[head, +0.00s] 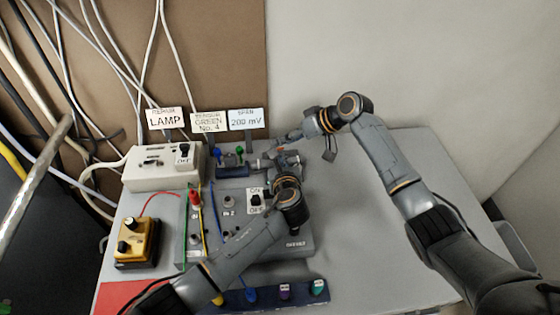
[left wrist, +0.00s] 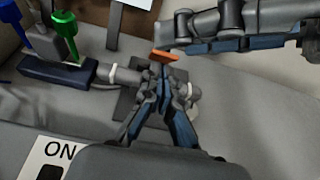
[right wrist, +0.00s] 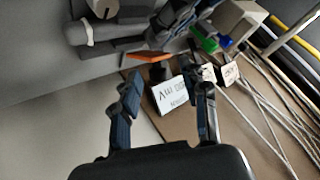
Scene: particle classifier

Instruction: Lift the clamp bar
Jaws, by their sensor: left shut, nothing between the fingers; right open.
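A small flat orange piece (left wrist: 165,55), which may be part of the clamp bar, sits just beyond my left fingertips in the left wrist view; it also shows in the right wrist view (right wrist: 148,57). I cannot make out the clamp bar's full outline. My left gripper (head: 284,160) is shut and empty, close to a grey cylindrical part in the left wrist view. My right gripper (head: 290,136) is open, beside the orange piece, with nothing between its fingers. The two grippers crowd together and hide much of the fitting.
A blue-and-green terminal block (head: 232,170) lies left of the grippers. Label signs (head: 245,119) stand behind it. A grey control box (head: 300,244), white lamp box (head: 135,180) and yellow box (head: 137,242) with wires fill the left. The table's right side (head: 365,190) is clear.

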